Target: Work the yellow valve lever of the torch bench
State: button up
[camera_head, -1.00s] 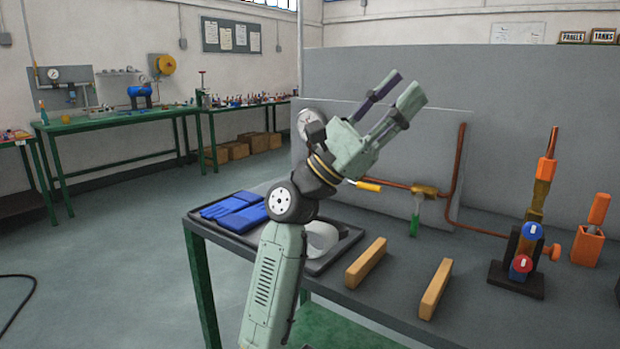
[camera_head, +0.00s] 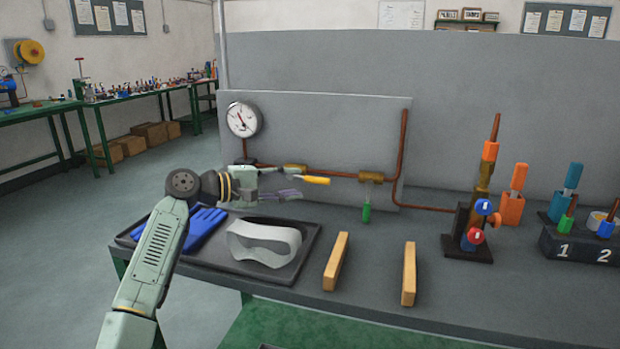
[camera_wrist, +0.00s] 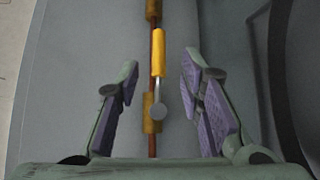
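The yellow valve lever (camera_head: 313,180) sticks out to the right from a brass valve (camera_head: 295,168) on the copper pipe at the back of the bench. In the wrist view the yellow lever (camera_wrist: 158,54) lies along the pipe, with a grey shank at its near end. My gripper (camera_head: 290,182) is in front of the pipe, just left of the yellow handle. In the wrist view my gripper (camera_wrist: 165,88) is open, with its two purple-padded fingers on either side of the lever's shank and not touching it. The wrist view does not clearly show the depth between fingers and lever.
A green-handled valve (camera_head: 366,213) hangs right of the lever. A pressure gauge (camera_head: 243,119) stands left. A black tray (camera_head: 290,272) with blue gloves (camera_head: 203,226) and a grey-white goggle-like piece (camera_head: 265,243) lies below. Two wooden blocks and a torch stand (camera_head: 467,245) are further right.

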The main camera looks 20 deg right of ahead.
aim_at(314, 181)
jog(key=p+x, duration=0.2)
jog(key=x, duration=0.6)
jog(key=shift+w, duration=0.1)
grip_shut()
dwell(0.6)
